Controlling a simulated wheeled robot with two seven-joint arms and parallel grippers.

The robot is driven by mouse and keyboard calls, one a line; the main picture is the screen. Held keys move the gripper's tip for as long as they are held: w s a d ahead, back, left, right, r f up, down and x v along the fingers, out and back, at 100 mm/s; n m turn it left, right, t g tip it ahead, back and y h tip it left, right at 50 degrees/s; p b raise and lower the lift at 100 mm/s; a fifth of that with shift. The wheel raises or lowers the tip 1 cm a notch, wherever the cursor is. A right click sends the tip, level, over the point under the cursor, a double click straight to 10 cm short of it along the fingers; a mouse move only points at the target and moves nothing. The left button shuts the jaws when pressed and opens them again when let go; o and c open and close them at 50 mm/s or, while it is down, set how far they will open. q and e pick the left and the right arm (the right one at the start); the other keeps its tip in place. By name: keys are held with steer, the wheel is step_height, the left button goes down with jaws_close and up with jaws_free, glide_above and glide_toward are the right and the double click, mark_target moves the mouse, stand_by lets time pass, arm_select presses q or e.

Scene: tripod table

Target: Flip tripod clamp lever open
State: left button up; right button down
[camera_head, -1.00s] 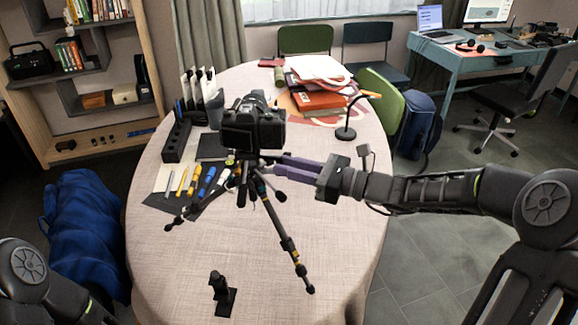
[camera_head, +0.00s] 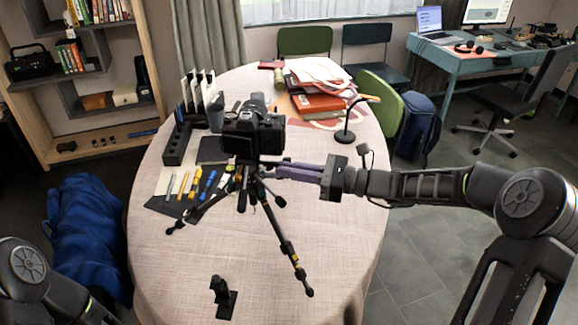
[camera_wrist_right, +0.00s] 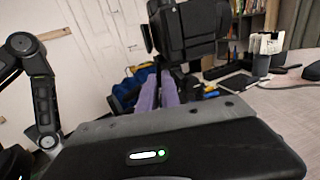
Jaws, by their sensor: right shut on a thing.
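A black camera (camera_head: 254,134) sits on top of a black tripod (camera_head: 284,243), which stands upright with its legs spread on the table (camera_head: 335,215). My right gripper (camera_head: 264,171) reaches in from the right, just under the camera at the tripod head. Its purple fingers are close together, shut on the small clamp lever there. The lever is too small and too covered to make out its angle. In the right wrist view the fingers (camera_wrist_right: 160,82) point at the tripod head below the camera (camera_wrist_right: 190,30). My left gripper is out of view; only its arm shows at the lower left.
A small black stand (camera_head: 223,297) is at the table's front. Pens and tools (camera_head: 198,184) lie left of the tripod, with a black organizer (camera_head: 178,143) behind. A lamp (camera_head: 345,135) and stacked folders (camera_head: 318,102) are behind right. The table's right front is clear.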

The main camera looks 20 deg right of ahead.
steer(key=shift+w+n+g, duration=0.15)
steer(key=shift+n+g, duration=0.15)
steer(key=shift+g, duration=0.1)
steer(key=c, duration=1.6)
jaws_free()
steer(key=shift+o, duration=0.2)
steer(key=shift+d, duration=0.1)
steer(key=b+v, duration=0.1)
steer(key=v, duration=0.6)
steer(key=shift+d, duration=0.35)
steer(key=shift+s+f, duration=0.15)
steer(key=shift+s, duration=0.05)
